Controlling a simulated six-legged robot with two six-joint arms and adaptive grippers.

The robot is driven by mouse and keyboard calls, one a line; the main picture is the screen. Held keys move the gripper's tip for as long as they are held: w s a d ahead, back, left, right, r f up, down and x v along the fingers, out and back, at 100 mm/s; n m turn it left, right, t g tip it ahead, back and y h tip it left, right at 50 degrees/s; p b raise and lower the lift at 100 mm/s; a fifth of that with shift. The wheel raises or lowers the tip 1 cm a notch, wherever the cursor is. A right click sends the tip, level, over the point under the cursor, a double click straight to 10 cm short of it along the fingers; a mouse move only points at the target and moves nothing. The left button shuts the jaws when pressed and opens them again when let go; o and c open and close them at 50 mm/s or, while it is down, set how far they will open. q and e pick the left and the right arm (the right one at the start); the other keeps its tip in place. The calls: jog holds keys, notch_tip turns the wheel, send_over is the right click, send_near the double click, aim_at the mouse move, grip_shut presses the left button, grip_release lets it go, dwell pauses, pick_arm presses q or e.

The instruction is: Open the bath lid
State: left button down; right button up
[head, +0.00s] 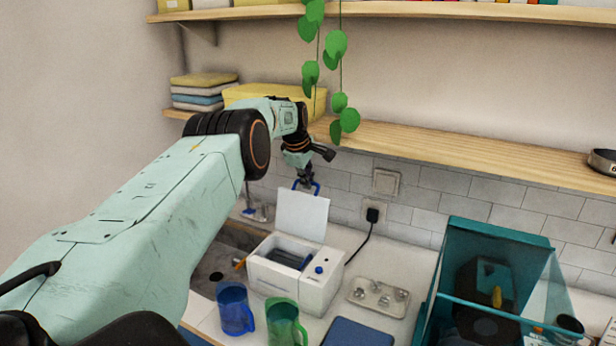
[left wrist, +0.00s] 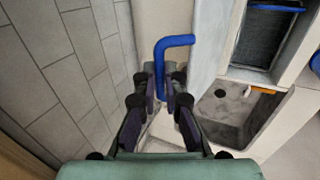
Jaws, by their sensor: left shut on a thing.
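The bath is a white box (head: 322,290) on the counter with a blue knob on its front. Its white lid (head: 302,216) stands up, roughly upright at the back, and the dark inside of the bath shows. A blue handle (left wrist: 177,41) is at the lid's edge. My left gripper (head: 305,182) is at the top of the lid, shut on the handle. In the left wrist view its fingers (left wrist: 161,88) close around the lower part of the handle. The lid's face (left wrist: 208,38) shows there edge-on beside it. My right gripper is not in view.
A blue jug (head: 234,308) and a green jug (head: 284,322) stand in front of the bath. A metal tray (head: 378,297) and a teal open case (head: 490,262) are to the right. A sink (head: 212,268) lies left. A wooden shelf (head: 450,150) and hanging plant (head: 336,45) are above.

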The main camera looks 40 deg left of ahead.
pick_arm(q)
jog(key=shift+w+a+r, duration=0.1)
jog(key=shift+w+r, duration=0.2)
jog(key=shift+r, duration=0.2)
jog(key=c, duration=1.8)
grip_release()
jog(key=o, duration=0.4)
jog(key=shift+f, duration=0.3)
jog(key=shift+c, duration=0.2)
jog(key=shift+s+r, duration=0.1)
jog(key=shift+r, duration=0.05)
jog(key=v, duration=1.1)
jog(key=shift+r, duration=0.35)
jog(key=shift+s+f, duration=0.1)
